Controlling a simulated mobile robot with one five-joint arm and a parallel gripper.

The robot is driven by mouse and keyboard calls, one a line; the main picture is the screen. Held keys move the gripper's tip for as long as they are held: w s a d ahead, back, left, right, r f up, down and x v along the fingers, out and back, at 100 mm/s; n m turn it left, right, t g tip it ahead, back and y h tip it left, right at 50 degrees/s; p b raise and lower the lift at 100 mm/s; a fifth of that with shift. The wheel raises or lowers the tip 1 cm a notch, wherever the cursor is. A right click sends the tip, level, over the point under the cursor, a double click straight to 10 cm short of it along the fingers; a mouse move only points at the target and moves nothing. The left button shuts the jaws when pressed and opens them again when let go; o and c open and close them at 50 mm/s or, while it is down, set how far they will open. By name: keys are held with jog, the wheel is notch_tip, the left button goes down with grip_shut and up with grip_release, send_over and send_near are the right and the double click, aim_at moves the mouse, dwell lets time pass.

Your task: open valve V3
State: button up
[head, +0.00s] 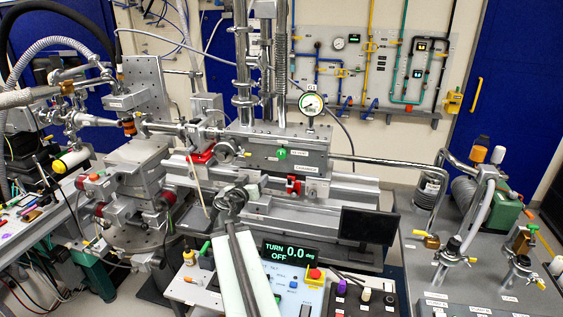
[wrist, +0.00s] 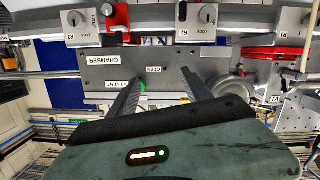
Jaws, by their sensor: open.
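Valve V3 has a green knob (head: 281,153) on the front of the grey chamber block (head: 255,150). In the wrist view the green knob (wrist: 143,85) shows beside the inner side of the left finger, partly hidden by it. The upside-down "V3 VENT" label (wrist: 128,85) and "OPEN" label (wrist: 154,69) are near it. My gripper (wrist: 161,76) is open, with nothing held between its fingers. In the head view my gripper (head: 232,198) is below and left of the knob. A display (head: 290,252) reads "TURN 0.0 deg" and "OFF".
A dark monitor (head: 368,226) stands at lower right of the knob. A pump cart (head: 450,280) with pipes is at right. In the wrist view, two "LOCK" knobs (wrist: 208,15) border the block.

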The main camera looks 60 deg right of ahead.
jog(key=t+h, duration=0.1)
jog(key=h, duration=0.1)
send_near(281, 156)
jog(key=d, duration=0.1)
jog(key=x, duration=0.8)
jog(key=shift+w+d, duration=0.15)
jog(key=shift+w, duration=0.1)
grip_shut()
